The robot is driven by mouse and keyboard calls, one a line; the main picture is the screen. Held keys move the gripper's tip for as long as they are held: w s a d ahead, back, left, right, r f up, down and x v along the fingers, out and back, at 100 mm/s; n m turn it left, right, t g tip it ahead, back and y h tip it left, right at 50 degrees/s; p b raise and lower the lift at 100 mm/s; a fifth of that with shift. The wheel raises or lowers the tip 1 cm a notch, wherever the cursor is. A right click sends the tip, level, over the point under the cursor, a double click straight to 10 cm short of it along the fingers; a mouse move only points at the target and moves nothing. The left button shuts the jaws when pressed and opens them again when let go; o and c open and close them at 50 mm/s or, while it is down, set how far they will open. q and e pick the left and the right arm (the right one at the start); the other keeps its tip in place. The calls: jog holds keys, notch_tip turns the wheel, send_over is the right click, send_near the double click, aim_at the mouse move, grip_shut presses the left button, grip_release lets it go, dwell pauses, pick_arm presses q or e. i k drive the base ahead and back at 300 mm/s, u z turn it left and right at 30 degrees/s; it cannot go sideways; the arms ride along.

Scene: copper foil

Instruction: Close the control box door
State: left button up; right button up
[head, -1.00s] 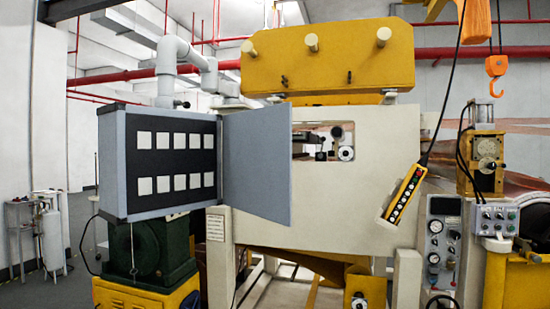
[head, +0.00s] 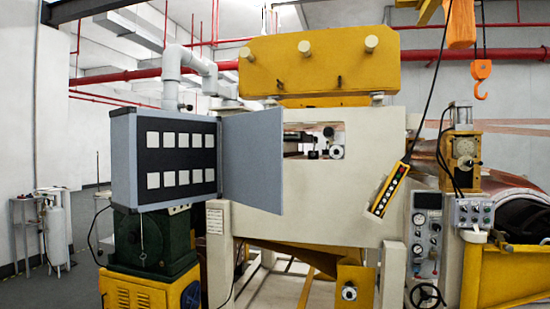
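The control box (head: 125,160) is a grey-blue box at the left of the head view, with a black front panel carrying two rows of white squares. Its door (head: 252,160) is a flat grey-blue panel on the right edge of the box. The door stands open, swung out to the right, in front of the cream machine. The box sits above a green machine base. Neither of my grippers shows in the head view.
A cream machine (head: 340,205) with a yellow top cover (head: 310,65) stands behind the door. A yellow button pendant (head: 390,190) hangs on a cable at the right. A yellow plinth (head: 150,292) stands below the box. Grey floor shows at the lower left.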

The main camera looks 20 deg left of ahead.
aim_at(252, 143)
jog(key=z, duration=0.25)
jog(key=i, duration=1.9)
jog(key=u, duration=1.15)
jog(key=i, duration=1.1)
jog(key=u, duration=1.3)
jog(key=i, duration=0.5)
jog(key=u, duration=0.1)
jog(key=k, duration=1)
jog(key=u, duration=0.5)
jog(key=i, duration=0.4)
jog(key=z, duration=0.15)
